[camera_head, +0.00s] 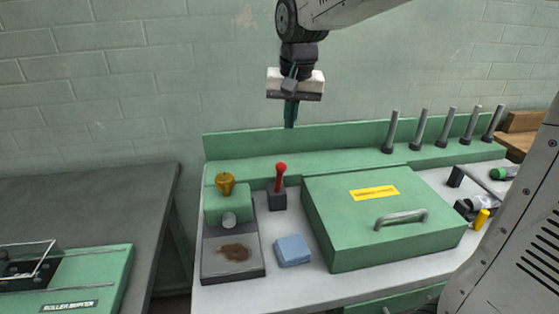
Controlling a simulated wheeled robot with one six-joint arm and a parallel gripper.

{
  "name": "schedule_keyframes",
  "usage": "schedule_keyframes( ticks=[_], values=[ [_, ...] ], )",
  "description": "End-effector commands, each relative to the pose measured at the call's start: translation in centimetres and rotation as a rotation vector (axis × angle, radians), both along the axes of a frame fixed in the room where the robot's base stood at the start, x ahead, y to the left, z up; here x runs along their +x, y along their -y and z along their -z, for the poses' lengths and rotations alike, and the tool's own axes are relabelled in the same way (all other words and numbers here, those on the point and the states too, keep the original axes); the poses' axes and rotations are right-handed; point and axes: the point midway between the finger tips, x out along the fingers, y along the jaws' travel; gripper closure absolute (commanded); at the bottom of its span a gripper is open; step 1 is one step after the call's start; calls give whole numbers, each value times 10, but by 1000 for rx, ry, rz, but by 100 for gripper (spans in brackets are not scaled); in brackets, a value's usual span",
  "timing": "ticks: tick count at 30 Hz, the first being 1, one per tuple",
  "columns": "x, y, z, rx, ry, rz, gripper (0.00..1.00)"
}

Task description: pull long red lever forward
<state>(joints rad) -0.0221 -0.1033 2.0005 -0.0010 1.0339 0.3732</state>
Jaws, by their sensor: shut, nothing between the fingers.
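The red lever (280,173) is a short rod with a round red knob on top. It stands nearly upright in a small dark base on the bench top, between the device with the yellow knob and the green box. My gripper (290,124) is shut and empty, with its fingers pointing down. In the picture it is above the red knob and slightly to its right, apart from it, in front of the bench's green back panel. The distance in depth between them is hard to tell.
A green box (352,227) with a metal handle stands right of the lever. A device with a yellow knob (225,184) stands left. A blue folded cloth (293,250) lies in front. Several grey pegs (420,130) stand at the back right.

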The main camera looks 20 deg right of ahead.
Motion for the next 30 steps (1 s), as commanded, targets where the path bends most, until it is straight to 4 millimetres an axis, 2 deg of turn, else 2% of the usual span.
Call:
schedule_keyframes(
  ticks=[1,3,8,11,22,30],
  values=[
    [11,-1,2,3,1,12,100],
    [21,-2,4,5,4,22,100],
    [30,-3,12,8,8,32,100],
    [32,-3,27,8,6,32,100],
    [48,-4,103,8,5,30,100],
    [20,-16,116,8,9,30,100]
  ],
)
